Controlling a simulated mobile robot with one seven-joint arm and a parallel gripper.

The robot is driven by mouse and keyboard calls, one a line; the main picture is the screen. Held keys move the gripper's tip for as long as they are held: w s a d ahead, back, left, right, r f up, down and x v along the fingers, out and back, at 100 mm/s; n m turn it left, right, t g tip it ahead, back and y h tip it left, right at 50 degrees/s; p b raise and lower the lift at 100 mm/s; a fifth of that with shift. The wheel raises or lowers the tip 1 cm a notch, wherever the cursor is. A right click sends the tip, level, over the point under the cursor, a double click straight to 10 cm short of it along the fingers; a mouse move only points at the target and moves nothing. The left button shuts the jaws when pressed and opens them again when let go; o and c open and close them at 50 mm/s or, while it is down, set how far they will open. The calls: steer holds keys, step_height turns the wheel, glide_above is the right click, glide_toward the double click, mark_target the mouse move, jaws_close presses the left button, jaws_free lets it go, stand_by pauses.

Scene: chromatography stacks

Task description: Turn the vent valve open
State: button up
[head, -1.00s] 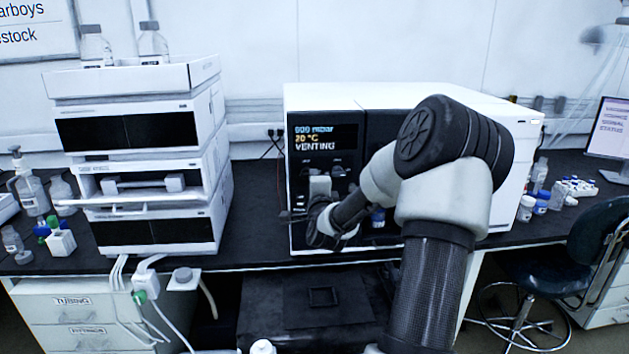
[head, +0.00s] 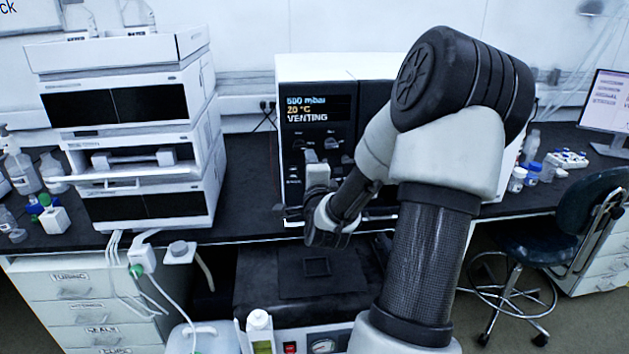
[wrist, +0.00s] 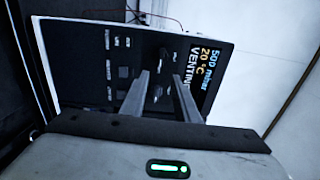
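The white instrument (head: 340,68) stands on the bench with a black front panel. Its display (head: 308,108) reads VENTING at 20 °C and also shows in the wrist view (wrist: 206,62). Small dark knobs sit below the display, a left one (head: 300,140) and a right one (head: 334,144); I cannot read which is the vent valve. My gripper (head: 312,160) is in front of the panel, just below the knobs. In the wrist view my gripper (wrist: 160,80) has its two fingers apart, with a knob (wrist: 158,92) seen between them. Contact cannot be told.
A stack of white modules (head: 140,125) stands to the left, with a clear strip of dark bench between. Small bottles (head: 518,180) stand right of the instrument. A stool (head: 555,230) is at the right. A bottle (head: 260,330) and a gauge (head: 323,345) show low in front.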

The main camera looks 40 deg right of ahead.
steer(key=b+v, duration=0.5)
steer(key=v, duration=0.4)
steer(key=shift+b, duration=0.35)
steer(key=shift+a, duration=0.1)
